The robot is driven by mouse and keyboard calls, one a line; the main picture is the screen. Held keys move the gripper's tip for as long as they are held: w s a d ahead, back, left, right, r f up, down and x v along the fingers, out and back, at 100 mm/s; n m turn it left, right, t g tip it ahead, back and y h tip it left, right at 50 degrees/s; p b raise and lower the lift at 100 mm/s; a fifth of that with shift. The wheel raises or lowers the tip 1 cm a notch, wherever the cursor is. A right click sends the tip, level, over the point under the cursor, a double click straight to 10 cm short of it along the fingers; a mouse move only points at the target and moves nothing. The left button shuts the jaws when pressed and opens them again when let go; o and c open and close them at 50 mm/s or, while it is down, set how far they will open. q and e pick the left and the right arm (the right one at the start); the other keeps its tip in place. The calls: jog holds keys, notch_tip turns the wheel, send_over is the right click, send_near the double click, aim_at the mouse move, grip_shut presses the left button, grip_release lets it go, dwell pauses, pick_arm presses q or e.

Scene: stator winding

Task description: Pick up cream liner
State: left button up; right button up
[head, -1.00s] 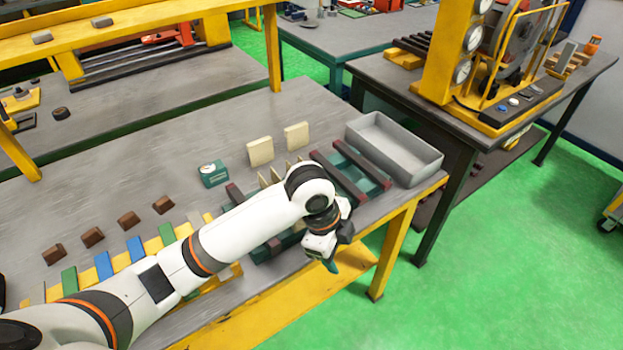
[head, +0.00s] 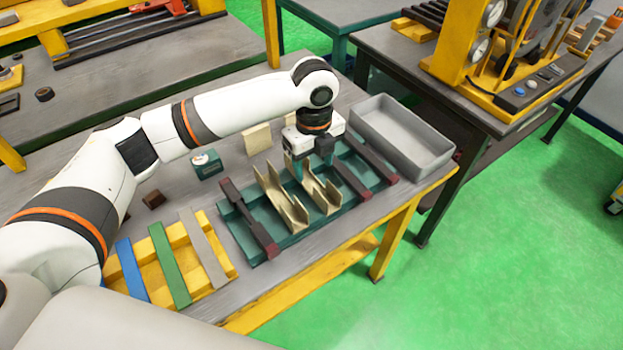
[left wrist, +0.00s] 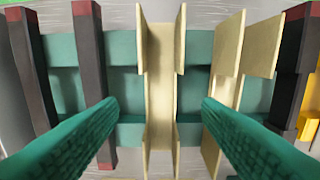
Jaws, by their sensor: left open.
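Two cream channel-shaped liners stand side by side in a green tray (head: 240,235). The right liner (head: 320,196) is below and just in front of my left gripper (head: 312,164). The left liner (head: 283,203) is next to it. My left gripper is open, empty and pointing down over the tray. In the left wrist view, one liner (left wrist: 160,90) lies between the two green fingers, apart from them in the picture. The other liner (left wrist: 230,75) is partly covered by the right finger. The height of the fingertips above the liners is hard to tell. My right gripper is out of view.
Dark bars with red ends (head: 250,218) cross the tray on both sides of the liners. A grey bin (head: 405,137) stands right of it. A yellow rack (head: 215,262) with colored strips is at left. A small green box (head: 206,164) and cream block (head: 257,139) stand behind.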

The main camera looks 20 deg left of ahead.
aim_at(311, 185)
pick_arm(q)
jog(key=f, duration=0.3)
jog(key=f+p, duration=0.1)
jog(key=shift+w+a+f, duration=0.15)
jog(key=shift+a+f, duration=0.05)
jog(key=shift+a, duration=0.1)
jog(key=shift+f, duration=0.6)
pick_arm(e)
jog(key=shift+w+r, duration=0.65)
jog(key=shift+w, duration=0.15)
pick_arm(q)
jog(key=c, duration=0.8)
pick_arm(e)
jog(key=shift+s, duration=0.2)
